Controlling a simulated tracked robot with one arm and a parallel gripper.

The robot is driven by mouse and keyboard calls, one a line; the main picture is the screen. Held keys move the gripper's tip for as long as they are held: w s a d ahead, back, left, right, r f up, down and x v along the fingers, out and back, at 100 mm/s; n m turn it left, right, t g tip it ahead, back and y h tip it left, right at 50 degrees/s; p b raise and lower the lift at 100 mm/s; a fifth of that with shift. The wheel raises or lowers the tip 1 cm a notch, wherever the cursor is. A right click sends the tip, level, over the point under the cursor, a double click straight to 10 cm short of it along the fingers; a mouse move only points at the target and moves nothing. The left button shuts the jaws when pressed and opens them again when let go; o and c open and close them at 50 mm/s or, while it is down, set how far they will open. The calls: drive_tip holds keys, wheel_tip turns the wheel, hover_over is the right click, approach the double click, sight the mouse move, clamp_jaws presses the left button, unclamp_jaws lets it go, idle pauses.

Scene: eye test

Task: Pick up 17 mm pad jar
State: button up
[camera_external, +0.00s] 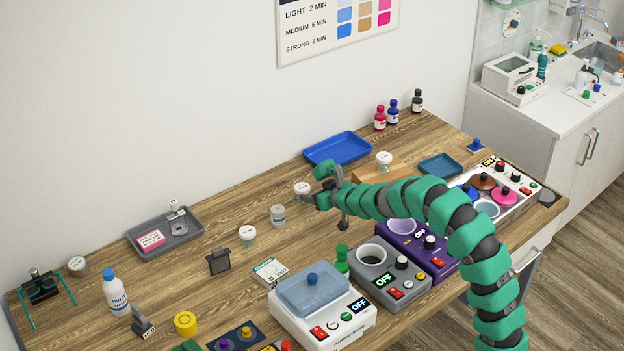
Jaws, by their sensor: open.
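Several small jars with white or pale lids stand on the wooden table. One jar (302,189) is just left of my gripper, another jar (278,216) is a little further left, and a third jar (247,236) stands nearer the front left. A further jar (384,161) stands on a wooden block behind my arm, and one more jar (78,267) is at the far left. The labels are too small to read, so I cannot tell which is the 17 mm pad jar. My gripper (326,197) is open and empty, apart from the nearest jar.
A blue tray (338,149) lies behind my gripper. A grey tray (166,234) with a pink-labelled item is at left. A white machine (322,318), a grey heater (393,277) and a purple heater (412,239) fill the front right. A white bottle (116,293) stands front left.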

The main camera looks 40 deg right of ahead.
sight(307, 192)
drive_tip(key=x, duration=0.2)
drive_tip(key=shift+w+f, duration=0.1)
drive_tip(key=shift+w, duration=0.15)
drive_tip(key=shift+w+a+f, duration=0.1)
drive_tip(key=shift+w+f, duration=0.35)
drive_tip(key=shift+w, duration=0.05)
drive_tip(key=x, duration=0.1)
drive_tip(key=b+x, duration=0.1)
drive_tip(key=x, duration=0.1)
drive_tip(key=shift+a, duration=0.2)
drive_tip(key=shift+w+f, duration=0.15)
drive_tip(key=shift+w, duration=0.3)
drive_tip(key=c, duration=1.1)
